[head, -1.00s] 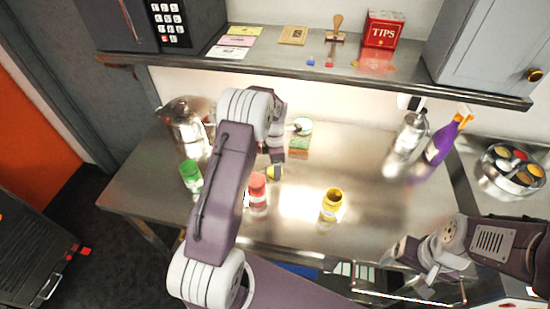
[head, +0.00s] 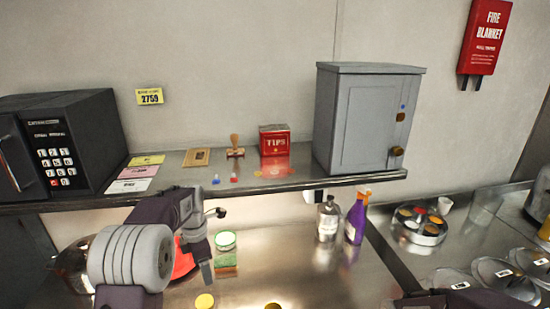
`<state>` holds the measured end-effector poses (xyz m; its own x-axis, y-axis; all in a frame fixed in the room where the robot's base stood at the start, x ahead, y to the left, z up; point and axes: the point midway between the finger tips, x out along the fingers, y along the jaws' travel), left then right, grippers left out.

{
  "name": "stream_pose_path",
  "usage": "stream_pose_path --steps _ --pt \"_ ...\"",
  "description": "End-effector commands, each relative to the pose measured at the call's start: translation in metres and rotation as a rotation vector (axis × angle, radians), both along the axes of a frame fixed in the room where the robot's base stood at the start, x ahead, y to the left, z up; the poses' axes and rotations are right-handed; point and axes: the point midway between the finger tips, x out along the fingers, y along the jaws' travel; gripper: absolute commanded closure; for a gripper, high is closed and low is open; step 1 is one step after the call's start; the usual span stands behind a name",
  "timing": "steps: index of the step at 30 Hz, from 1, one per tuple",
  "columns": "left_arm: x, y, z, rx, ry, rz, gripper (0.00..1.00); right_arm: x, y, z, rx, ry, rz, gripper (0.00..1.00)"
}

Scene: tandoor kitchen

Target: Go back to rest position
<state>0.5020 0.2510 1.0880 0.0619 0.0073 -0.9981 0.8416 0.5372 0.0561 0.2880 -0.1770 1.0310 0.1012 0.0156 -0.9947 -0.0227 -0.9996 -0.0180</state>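My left arm rises from the lower left in the head view. Its gripper (head: 206,268) hangs over the steel counter (head: 300,272), pointing down; its fingers are too small and edge-on to tell whether they are open or shut. I see nothing clearly held in it. A red thing (head: 183,262) shows behind the arm, mostly hidden. Of my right arm only a dark sliver shows at the bottom right edge; its gripper is out of view.
A shelf (head: 300,180) above the counter holds a black keypad box (head: 62,145), a red TIPS tin (head: 274,140) and a grey cabinet (head: 365,125). A spray bottle (head: 356,220), a clear bottle (head: 328,220), a spice tin (head: 420,238) and yellow tops (head: 204,301) stand below.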

Motion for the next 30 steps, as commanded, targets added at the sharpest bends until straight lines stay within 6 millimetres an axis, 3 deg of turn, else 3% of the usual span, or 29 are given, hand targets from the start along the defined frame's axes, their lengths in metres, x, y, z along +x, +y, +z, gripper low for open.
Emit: stream_pose_path --steps 2,6,8,12,15,18,21,30 --pt "-0.029 -0.023 0.015 -0.003 0.006 -0.050 0.27 0.000 0.000 0.000 0.000 0.000 0.000 0.20" --pt "-0.084 -0.051 0.013 0.006 0.005 -0.351 0.27 0.000 0.000 0.000 0.000 0.000 0.000 0.20" --pt "-0.112 -0.060 0.005 0.015 0.003 -0.553 0.27 0.000 0.000 0.000 0.000 0.000 0.000 0.20" --pt "-0.179 -0.072 -0.024 0.045 -0.003 -1.135 0.27 0.000 0.000 0.000 0.000 0.000 0.000 0.20" --pt "-0.213 -0.072 -0.045 0.065 0.001 -1.524 0.27 0.000 0.000 0.000 0.000 0.000 0.000 0.20" --pt "-0.225 -0.072 -0.058 0.090 -0.006 -1.823 0.27 0.000 0.000 0.000 0.000 0.000 0.000 0.20" --pt "-0.215 -0.072 -0.058 0.144 -0.034 -2.011 0.27 0.000 0.000 0.000 0.000 0.000 0.000 0.20" --pt "-0.213 -0.072 -0.058 0.159 -0.036 -2.111 0.27 0.000 0.000 0.000 0.000 0.000 0.000 0.20"
